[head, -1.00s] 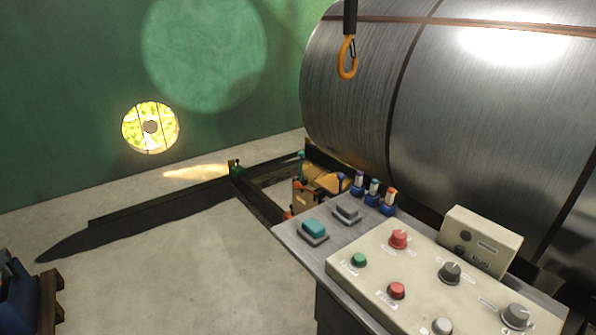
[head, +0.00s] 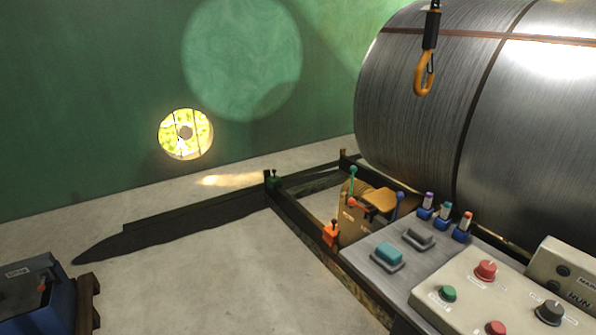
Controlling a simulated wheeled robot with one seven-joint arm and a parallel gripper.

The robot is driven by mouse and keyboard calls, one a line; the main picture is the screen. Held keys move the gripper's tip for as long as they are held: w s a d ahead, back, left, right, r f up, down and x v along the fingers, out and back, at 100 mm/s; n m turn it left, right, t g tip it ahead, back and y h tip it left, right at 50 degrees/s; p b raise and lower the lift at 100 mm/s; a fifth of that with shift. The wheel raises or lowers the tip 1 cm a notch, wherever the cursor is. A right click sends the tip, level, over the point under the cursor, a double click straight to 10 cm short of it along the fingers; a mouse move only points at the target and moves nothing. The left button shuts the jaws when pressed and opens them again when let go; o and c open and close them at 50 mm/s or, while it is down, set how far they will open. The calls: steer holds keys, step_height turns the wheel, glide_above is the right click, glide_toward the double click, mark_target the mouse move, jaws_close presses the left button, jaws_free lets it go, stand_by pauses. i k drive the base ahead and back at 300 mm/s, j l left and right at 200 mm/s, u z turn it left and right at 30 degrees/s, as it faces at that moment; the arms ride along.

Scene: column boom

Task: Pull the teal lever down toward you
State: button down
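The teal lever (head: 351,181) is a thin stalk with a round teal knob. It stands roughly upright near the brown box and seat behind the console, left of the big metal coil. A red lever (head: 357,204) is just below it and a blue lever (head: 397,203) is to its right. A teal push button (head: 389,253) and a teal-capped toggle switch (head: 444,215) are separate things on the console. My gripper is not in view.
The grey console (head: 375,272) with several buttons and knobs fills the lower right. The steel coil (head: 425,110) and a hanging orange hook (head: 425,78) are above it. A dark floor frame (head: 295,215) borders the lever area. Open floor (head: 200,265) lies left.

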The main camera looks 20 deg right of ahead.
mark_target(353, 169)
steer(key=i+j+u, duration=0.25)
steer(key=i, duration=0.6)
steer(key=i+u, duration=0.3)
steer(key=i, duration=0.5)
steer(key=i+j+z, duration=0.15)
steer(key=i+z, duration=0.3)
steer(key=i, duration=0.2)
steer(key=i+j+z, duration=0.45)
steer(key=i, duration=0.2)
steer(key=i+j+z, duration=0.4)
steer(key=i+j, duration=0.1)
steer(key=i, duration=0.05)
